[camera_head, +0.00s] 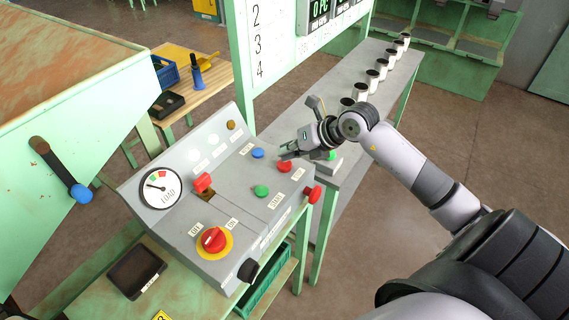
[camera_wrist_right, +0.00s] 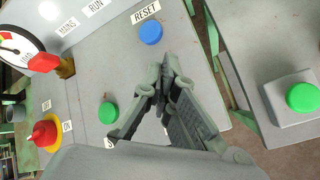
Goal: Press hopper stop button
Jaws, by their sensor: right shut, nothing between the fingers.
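The grey control panel (camera_head: 225,145) slopes in the middle of the head view. A red button (camera_head: 284,167) sits on its right part, below and right of a blue button (camera_head: 258,153) and above right of a green button (camera_head: 261,190). My right gripper (camera_head: 286,154) is shut and empty, with its fingertips just above the red button. I cannot tell whether they touch it. In the wrist view the shut fingers (camera_wrist_right: 166,80) lie between the blue button (camera_wrist_right: 150,33), labelled RESET, and the green button (camera_wrist_right: 108,112). The red button is hidden there. My left gripper is not in view.
The panel also carries a load gauge (camera_head: 161,189), a red switch (camera_head: 202,183), a red rotary knob on yellow (camera_head: 213,241) and a red knob on its right edge (camera_head: 313,194). A separate green button (camera_wrist_right: 302,97) stands on the bench at right. Several cups line the bench (camera_head: 341,75).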

